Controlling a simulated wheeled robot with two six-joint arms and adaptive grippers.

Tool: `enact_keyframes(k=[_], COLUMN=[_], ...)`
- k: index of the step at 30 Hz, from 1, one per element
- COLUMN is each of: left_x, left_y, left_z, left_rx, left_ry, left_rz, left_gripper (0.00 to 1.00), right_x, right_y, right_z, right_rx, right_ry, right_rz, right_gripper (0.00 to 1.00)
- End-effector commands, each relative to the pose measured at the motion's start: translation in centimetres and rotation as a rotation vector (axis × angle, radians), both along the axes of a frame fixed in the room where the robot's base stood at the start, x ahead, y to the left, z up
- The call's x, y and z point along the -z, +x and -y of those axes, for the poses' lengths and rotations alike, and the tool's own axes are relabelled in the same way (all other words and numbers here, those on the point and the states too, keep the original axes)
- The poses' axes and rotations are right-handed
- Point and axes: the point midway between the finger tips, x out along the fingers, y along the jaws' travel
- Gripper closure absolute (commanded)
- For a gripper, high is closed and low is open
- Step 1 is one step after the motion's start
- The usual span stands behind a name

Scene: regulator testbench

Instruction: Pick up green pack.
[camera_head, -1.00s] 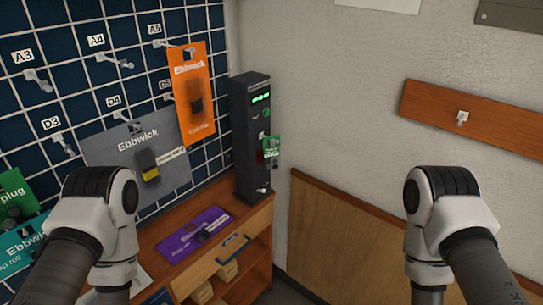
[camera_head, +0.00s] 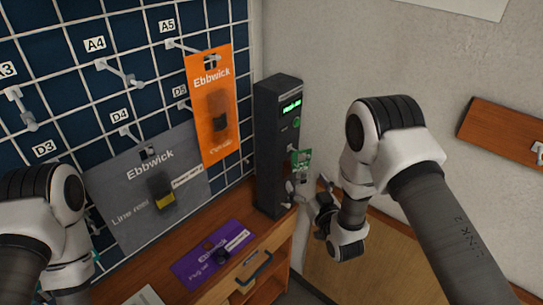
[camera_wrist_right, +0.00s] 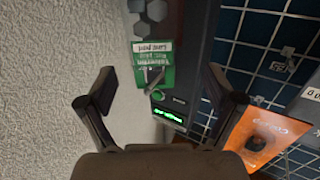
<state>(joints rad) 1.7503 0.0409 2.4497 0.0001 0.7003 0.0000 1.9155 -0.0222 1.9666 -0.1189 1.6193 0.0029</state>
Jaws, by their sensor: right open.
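A small green pack (camera_head: 301,163) hangs at the right side of the black upright unit in the head view. In the right wrist view the green pack (camera_wrist_right: 154,70) shows upside down with white print, a grey hook or peg crossing its lower edge. My right gripper (camera_head: 308,187) is open and just below and beside the pack in the head view. In the wrist view the open fingers (camera_wrist_right: 160,76) stand on either side of the pack, apart from it. My left arm shows at the left edge; its gripper is out of view.
The black unit (camera_head: 278,150) with a lit green display stands on the wooden cabinet. A purple pack (camera_head: 212,257) lies on the cabinet. Orange (camera_head: 209,110) and grey (camera_head: 147,196) packs hang on the grid wall. A wooden rail (camera_head: 502,130) is on the right wall.

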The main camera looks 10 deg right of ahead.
Motion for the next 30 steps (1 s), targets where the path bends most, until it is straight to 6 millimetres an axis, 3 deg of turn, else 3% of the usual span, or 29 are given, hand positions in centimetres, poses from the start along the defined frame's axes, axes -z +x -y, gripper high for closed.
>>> enact_keyframes(k=[2, 15, 23, 28, 30], left_x=[-0.8, -3.5, -3.4, -3.4, -3.4], left_y=[0.0, 0.0, 0.0, 0.0, 0.0], left_z=[0.0, 0.0, 0.0, 0.0, 0.0], left_rx=[0.001, 0.001, 0.001, 0.001, 0.001], left_ry=[0.0, 0.0, 0.0, 0.0, 0.0], left_rz=[-0.001, -0.001, -0.001, -0.001, -0.001], left_gripper=[0.1, 0.1, 0.1, 0.1, 0.1], right_x=[-1.3, -0.9, -0.6, -0.6, -0.5], right_y=[0.9, 7.3, 7.9, 7.8, 7.8], right_z=[-0.1, -0.5, -0.6, -0.6, -0.6], right_rx=[-0.001, 0.0, 0.001, 0.001, 0.001], right_ry=[0.0, -0.001, 0.0, -0.001, -0.001], right_rz=[0.011, 0.007, 0.004, 0.003, 0.003], right_gripper=[0.08, 0.08, 0.08, 0.69, 0.74])
